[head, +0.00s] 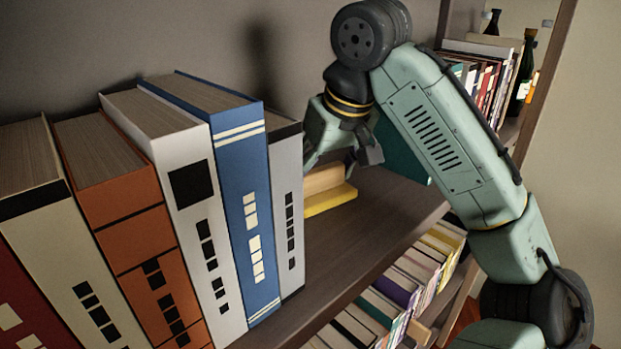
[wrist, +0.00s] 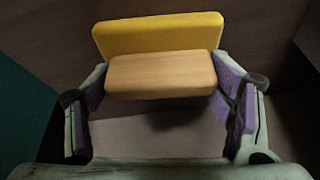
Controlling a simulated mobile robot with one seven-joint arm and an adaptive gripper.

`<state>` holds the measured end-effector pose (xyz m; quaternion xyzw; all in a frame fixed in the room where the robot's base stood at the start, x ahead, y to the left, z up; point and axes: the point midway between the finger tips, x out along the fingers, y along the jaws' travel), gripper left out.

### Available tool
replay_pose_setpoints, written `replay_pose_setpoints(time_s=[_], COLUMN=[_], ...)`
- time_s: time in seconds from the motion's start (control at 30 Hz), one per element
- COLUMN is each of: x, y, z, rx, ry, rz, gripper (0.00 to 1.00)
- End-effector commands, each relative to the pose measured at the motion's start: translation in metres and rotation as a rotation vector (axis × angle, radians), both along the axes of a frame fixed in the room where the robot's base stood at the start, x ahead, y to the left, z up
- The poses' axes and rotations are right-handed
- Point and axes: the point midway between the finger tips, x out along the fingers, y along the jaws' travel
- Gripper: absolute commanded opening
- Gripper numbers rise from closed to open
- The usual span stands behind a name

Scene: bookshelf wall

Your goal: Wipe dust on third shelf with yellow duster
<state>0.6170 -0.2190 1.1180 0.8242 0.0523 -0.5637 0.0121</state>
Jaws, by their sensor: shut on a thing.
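The yellow duster (wrist: 160,36) has a yellow pad and a light wooden block handle (wrist: 161,75). In the head view the yellow duster (head: 329,199) is on or just above the shelf board (head: 372,222), right of the large books; I cannot tell if the pad touches the board. My gripper (head: 343,158) reaches down from above it. In the wrist view my gripper (wrist: 160,85) has its purple-padded fingers at both ends of the wooden handle, shut on it. No dust can be made out on the board.
Large upright books (head: 245,200) fill the left of the shelf. A dark teal object (head: 402,150) stands behind my arm on the right. Smaller books (head: 395,290) line the shelf below. Books and bottles (head: 521,75) stand at the far right. The board's front middle is bare.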

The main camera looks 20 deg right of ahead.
Motion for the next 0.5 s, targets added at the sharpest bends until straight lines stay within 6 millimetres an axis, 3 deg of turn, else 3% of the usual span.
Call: replay_pose_setpoints(time_s=[0.5], x=[0.011], y=[-0.030], z=[-0.001], rx=[0.000], ry=[-0.001], rz=[-0.001], gripper=[0.17])
